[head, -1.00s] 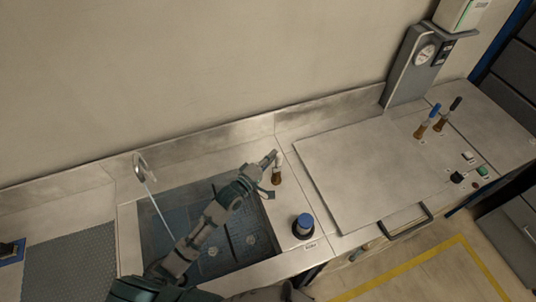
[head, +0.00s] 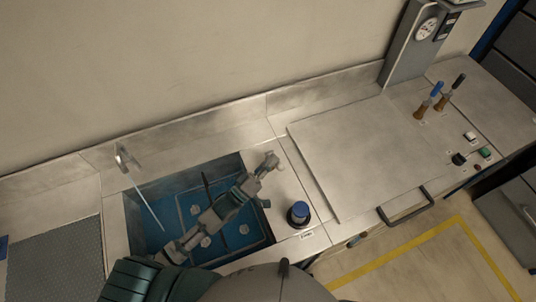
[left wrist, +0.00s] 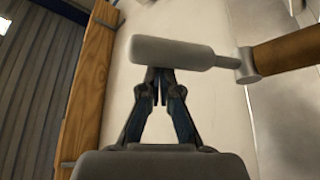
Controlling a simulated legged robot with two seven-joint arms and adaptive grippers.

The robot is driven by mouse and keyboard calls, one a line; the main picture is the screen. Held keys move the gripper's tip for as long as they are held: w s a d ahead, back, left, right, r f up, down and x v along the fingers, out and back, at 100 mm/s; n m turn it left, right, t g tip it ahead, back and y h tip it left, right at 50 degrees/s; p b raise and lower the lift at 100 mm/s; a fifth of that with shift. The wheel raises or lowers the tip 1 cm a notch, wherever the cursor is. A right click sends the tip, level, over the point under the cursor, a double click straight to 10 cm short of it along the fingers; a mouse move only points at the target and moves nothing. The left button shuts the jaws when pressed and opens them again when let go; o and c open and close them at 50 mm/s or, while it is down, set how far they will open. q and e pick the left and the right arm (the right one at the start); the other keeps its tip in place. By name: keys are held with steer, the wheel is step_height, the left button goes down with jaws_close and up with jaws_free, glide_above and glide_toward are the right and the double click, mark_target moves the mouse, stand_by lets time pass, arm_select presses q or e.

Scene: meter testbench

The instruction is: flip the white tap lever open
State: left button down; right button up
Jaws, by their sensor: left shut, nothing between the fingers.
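The white tap lever (left wrist: 175,52) lies across the upper middle of the left wrist view. A thin neck joins its right end to the brass-brown tap body (left wrist: 288,52). My left gripper (left wrist: 158,82) is shut and empty. Its fingertips reach the lever's lower edge in that view and are partly hidden by it; I cannot tell if they touch. In the head view my left gripper (head: 269,162) is over the counter at the sink's right edge, and it hides most of the tap there. My right gripper is not in view.
The blue-floored sink (head: 173,188) lies under my left arm. A thin pale line drops into it from a wall fixture (head: 122,158). A blue-topped knob (head: 299,213) stands right of the sink. Two tall-handled valves (head: 430,100) (head: 451,92) stand farther right beyond a flat metal plate (head: 360,150).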

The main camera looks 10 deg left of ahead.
arm_select(q)
steer(key=s+a+f, duration=0.1)
steer(key=s+a, duration=0.5)
steer(key=a, duration=0.2)
steer(key=shift+a+f+p, duration=0.35)
steer(key=shift+a, duration=0.05)
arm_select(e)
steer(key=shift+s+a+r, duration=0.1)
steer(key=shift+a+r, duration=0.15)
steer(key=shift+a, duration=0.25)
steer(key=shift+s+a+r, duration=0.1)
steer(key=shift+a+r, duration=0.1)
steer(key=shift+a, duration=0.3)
